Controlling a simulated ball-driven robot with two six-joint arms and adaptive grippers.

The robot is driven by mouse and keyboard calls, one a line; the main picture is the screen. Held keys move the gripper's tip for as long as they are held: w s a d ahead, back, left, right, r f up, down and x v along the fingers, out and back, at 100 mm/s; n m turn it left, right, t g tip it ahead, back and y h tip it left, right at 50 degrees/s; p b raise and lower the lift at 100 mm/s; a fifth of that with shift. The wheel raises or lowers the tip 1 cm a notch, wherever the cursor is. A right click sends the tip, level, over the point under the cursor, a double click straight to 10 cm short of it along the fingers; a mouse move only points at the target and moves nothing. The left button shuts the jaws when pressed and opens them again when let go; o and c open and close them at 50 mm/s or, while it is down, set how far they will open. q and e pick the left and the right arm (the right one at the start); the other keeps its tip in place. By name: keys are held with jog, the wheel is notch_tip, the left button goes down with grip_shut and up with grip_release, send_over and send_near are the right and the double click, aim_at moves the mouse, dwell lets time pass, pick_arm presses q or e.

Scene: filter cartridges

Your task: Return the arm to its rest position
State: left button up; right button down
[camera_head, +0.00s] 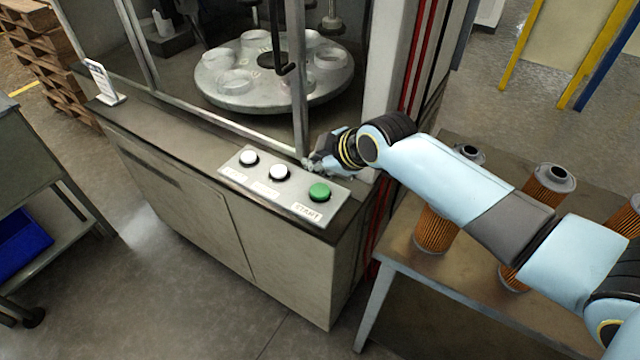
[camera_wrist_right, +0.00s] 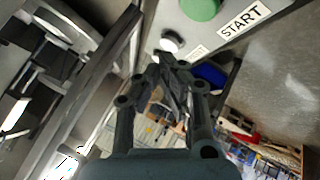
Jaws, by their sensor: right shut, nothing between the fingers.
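My right arm (camera_head: 450,175) reaches in from the right in the head view, over the side table. My right gripper (camera_head: 312,164) is shut and empty, just behind the button panel (camera_head: 238,178) at the machine's door frame. In the right wrist view the shut fingers (camera_wrist_right: 168,70) point toward a white button (camera_wrist_right: 172,42); I cannot tell if they touch anything. The green START button (camera_head: 319,191) also shows at the top of the wrist view (camera_wrist_right: 200,8). My left gripper is not in view.
The machine has a round turntable (camera_head: 225,92) behind a framed door (camera_head: 299,110). Filter cartridges (camera_head: 436,228) stand on the side table (camera_head: 395,250), under and beside my right arm. A cart with a blue bin (camera_head: 22,240) is at the left. The floor in front is clear.

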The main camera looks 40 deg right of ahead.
jog(key=shift+s, duration=0.1)
dwell(0.5)
jog(key=s+a+r+m+g+h, duration=0.1)
jog(key=s+r+m+g, duration=0.3)
jog(key=s, duration=0.9)
jog(key=s+a+r+m+g+h, duration=0.15)
jog(key=s+r+m, duration=0.45)
jog(key=s, duration=0.7)
notch_tip(320, 180, down, 35)
jog(key=s+d+g+b, duration=0.2)
jog(key=d+b, duration=0.1)
jog(key=b, duration=0.6)
jog(key=s+f+y+b, duration=0.1)
jog(key=s+f+b, duration=0.5)
jog(key=s+f, duration=1.2)
notch_tip(320, 180, down, 4)
jog(key=shift+s+d+r+n+g, duration=0.1)
jog(key=shift+s+d+n+g, duration=0.1)
jog(key=shift+n+g, duration=0.15)
